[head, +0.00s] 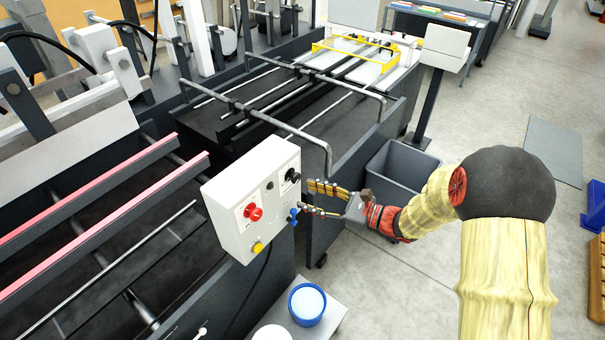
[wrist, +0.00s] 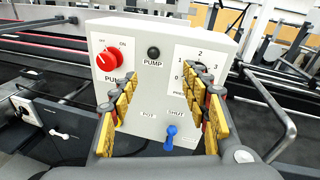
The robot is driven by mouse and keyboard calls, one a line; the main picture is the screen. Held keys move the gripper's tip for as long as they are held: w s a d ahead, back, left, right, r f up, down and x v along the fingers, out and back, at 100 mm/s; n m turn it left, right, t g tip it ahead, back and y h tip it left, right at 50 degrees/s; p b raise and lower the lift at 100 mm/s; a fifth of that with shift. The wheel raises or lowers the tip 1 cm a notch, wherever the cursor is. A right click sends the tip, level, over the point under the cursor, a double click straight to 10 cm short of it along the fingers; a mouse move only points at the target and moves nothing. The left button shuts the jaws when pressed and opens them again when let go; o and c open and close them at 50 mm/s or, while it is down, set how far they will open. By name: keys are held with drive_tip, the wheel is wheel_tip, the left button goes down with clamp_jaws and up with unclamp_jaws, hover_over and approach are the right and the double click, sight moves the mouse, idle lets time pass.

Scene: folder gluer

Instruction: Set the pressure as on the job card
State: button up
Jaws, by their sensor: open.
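The white control box (head: 252,200) stands at the machine's near side; it also fills the middle of the wrist view (wrist: 148,78). The black pressure knob (head: 292,175) is at its upper right. In the wrist view its dial shows marks 1, 2 and 3, but my right finger hides much of the knob, so I cannot read its setting. My gripper (head: 306,198) is open and empty, just in front of the box's right part. In the wrist view its fingers (wrist: 163,90) straddle the panel's middle, the right one over the dial. I cannot make out a job card.
The box also carries a red pump knob (wrist: 110,60), a dark round pump fitting (wrist: 153,53), a blue lever (wrist: 171,138) below and a yellow button (head: 257,247). A grey bin (head: 400,170) stands behind my arm. A blue-rimmed pot (head: 307,304) stands below the box.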

sight(298, 179)
drive_tip(key=w+d+f+m+t+h, duration=0.1)
drive_tip(key=w+d+f+m+t, duration=0.2)
drive_tip(key=w+m, duration=0.1)
drive_tip(key=p+x, duration=0.1)
drive_tip(key=x, duration=0.6)
drive_tip(key=shift+w, duration=0.2)
drive_tip(key=shift+r, duration=0.1)
drive_tip(key=c, duration=0.3)
drive_tip(key=c, duration=0.8)
drive_tip(key=shift+c, duration=0.4)
